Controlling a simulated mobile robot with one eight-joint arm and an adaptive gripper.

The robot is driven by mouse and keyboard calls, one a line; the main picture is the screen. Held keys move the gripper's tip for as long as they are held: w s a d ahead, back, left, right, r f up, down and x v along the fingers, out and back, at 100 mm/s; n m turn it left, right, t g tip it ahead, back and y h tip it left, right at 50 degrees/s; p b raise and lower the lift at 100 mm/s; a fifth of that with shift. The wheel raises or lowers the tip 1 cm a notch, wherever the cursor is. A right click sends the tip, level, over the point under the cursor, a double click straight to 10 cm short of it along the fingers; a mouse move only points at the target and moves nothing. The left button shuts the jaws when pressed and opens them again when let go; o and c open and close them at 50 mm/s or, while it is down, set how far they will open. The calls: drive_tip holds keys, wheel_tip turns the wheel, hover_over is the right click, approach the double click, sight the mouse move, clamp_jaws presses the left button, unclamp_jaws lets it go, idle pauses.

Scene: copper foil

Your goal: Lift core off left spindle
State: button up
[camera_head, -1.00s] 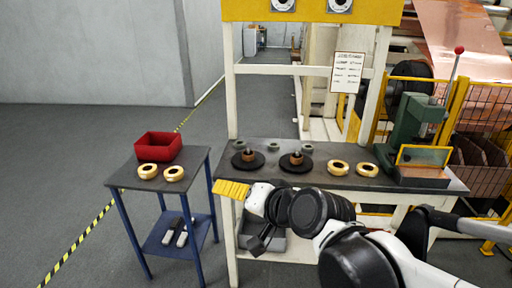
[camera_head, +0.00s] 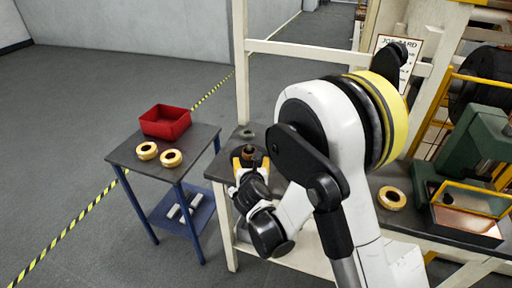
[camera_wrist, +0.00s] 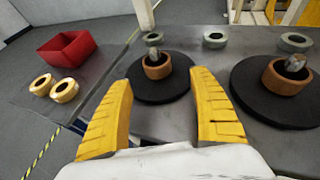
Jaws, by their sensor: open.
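In the wrist view the left spindle's copper-brown core (camera_wrist: 157,66) sits around a metal post (camera_wrist: 154,53) on a round black base (camera_wrist: 176,88). My gripper (camera_wrist: 165,92) has yellow ridged fingers, open and empty, one on each side of the near part of this base. The core lies beyond, between the lines of the fingers, and I see no contact. A second core (camera_wrist: 288,76) sits on the right spindle's black base (camera_wrist: 262,98). In the head view my gripper (camera_head: 248,160) is at the bench's left end by the left core (camera_head: 253,157); my arm hides the right spindle.
Several grey rings (camera_wrist: 214,40) lie behind the spindles. A side table (camera_head: 150,170) at left holds a red bin (camera_head: 166,122) and two gold rings (camera_head: 171,158). Another gold ring (camera_head: 391,198) and a green machine (camera_head: 470,150) are right on the bench.

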sight(249, 152)
drive_tip(key=b+x, duration=0.1)
drive_tip(key=x, duration=0.2)
drive_tip(key=b+x, duration=0.1)
drive_tip(key=x, duration=0.2)
drive_tip(key=r+b+x, duration=0.1)
drive_tip(key=x, duration=0.3)
drive_tip(key=shift+w+a, duration=0.25)
drive_tip(key=shift+r, duration=0.1)
drive_tip(key=c, duration=0.9)
